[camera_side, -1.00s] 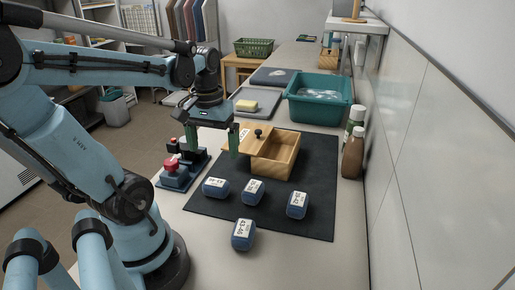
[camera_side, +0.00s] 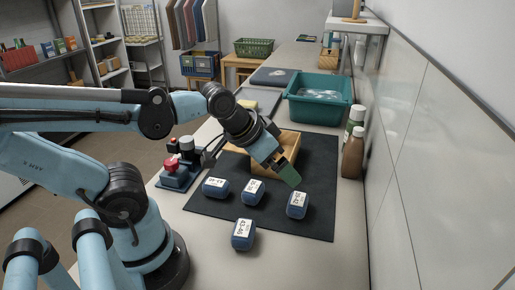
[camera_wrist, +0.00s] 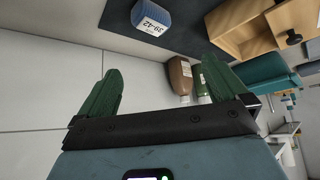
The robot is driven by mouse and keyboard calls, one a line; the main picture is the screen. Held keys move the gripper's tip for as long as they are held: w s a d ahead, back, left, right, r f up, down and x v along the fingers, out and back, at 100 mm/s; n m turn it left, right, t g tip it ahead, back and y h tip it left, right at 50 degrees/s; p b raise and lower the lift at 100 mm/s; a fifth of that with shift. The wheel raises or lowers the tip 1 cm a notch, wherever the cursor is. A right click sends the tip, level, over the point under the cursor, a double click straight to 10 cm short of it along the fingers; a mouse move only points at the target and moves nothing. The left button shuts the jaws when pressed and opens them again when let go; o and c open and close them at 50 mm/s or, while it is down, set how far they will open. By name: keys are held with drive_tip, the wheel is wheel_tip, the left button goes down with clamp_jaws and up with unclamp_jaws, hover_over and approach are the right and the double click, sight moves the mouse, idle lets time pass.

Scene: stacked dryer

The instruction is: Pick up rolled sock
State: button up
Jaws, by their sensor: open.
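Several blue rolled socks with white size labels lie in the side view: a left one (camera_side: 215,188), a middle one (camera_side: 252,192), a right one (camera_side: 297,205) and a front one (camera_side: 242,235). The first three are on the dark mat (camera_side: 322,222); the front one is at or past its front edge. My gripper (camera_side: 290,177) is tilted above the mat, just behind the right sock. Its green fingers (camera_wrist: 164,72) are spread and empty in the wrist view. A sock labelled 39-42 (camera_wrist: 152,17) shows beyond the fingers at the top of that view.
A wooden box (camera_side: 282,148) is partly hidden behind my gripper; its black knob (camera_wrist: 293,38) shows in the wrist view. A teal basin (camera_side: 318,112) stands behind. Bottles (camera_side: 353,155) stand by the right wall. A red-button device (camera_side: 175,172) is at left.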

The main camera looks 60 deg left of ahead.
drive_tip(key=shift+c, duration=0.2)
idle(0.3)
drive_tip(key=c, duration=0.3)
drive_tip(key=shift+a, duration=0.1)
drive_tip(key=m+g, duration=0.7)
drive_tip(key=m, duration=0.2)
hover_over(215, 182)
drive_tip(key=f, duration=0.2)
drive_tip(key=shift+s+f, duration=0.2)
drive_tip(key=shift+f, duration=2.75)
drive_tip(key=shift+w+f, duration=0.15)
drive_tip(key=shift+f, duration=0.55)
drive_tip(key=shift+w+f, duration=0.1)
drive_tip(key=shift+f, duration=1.8)
